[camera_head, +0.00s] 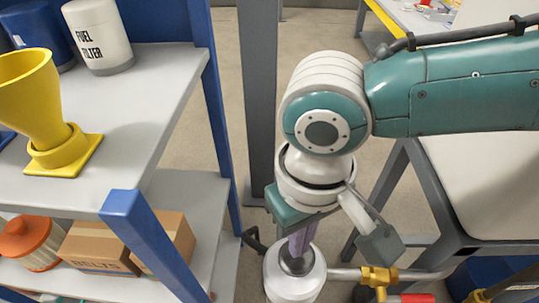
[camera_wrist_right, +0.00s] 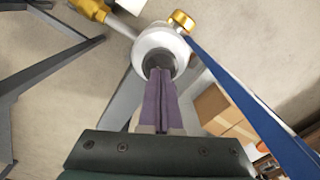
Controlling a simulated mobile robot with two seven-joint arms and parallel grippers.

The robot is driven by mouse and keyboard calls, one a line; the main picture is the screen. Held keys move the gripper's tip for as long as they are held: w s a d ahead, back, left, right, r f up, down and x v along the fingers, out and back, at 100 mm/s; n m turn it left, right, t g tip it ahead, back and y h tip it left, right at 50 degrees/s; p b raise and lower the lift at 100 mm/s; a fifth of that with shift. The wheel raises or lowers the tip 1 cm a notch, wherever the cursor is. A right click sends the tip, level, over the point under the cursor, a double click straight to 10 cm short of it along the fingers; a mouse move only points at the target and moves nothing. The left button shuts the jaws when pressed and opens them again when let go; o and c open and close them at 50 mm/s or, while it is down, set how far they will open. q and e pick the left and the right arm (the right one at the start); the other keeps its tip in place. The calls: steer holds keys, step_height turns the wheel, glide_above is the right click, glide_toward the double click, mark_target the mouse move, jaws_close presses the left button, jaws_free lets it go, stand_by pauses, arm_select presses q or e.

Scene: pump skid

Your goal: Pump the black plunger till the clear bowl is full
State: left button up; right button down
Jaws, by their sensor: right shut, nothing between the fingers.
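The black plunger (camera_wrist_right: 160,61) sits on top of a white round pump head in the right wrist view; the same white head (camera_head: 295,284) is at the bottom of the head view. My right gripper (camera_head: 297,256) points down over it, and its purple fingers are shut with nothing between them. In the right wrist view the fingertips (camera_wrist_right: 159,73) are right at the plunger and partly cover it; I cannot tell whether they touch. The clear bowl is not visible; the head hides what is below. My left gripper is not in view.
A blue-posted shelf (camera_head: 160,235) stands close on the left, with a yellow funnel (camera_head: 30,100), a fuel filter (camera_head: 98,38) and boxes (camera_head: 100,245). A pipe with a brass valve (camera_head: 378,277) runs right from the pump head. A grey post (camera_head: 258,100) stands behind.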

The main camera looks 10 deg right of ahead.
steer(key=shift+f, duration=0.1)
steer(key=shift+f+b, duration=1.2)
steer(key=shift+f, duration=0.5)
steer(key=shift+r, duration=0.1)
steer(key=shift+r+p, duration=1.75)
steer(key=shift+p, duration=0.5)
steer(key=shift+f, duration=0.2)
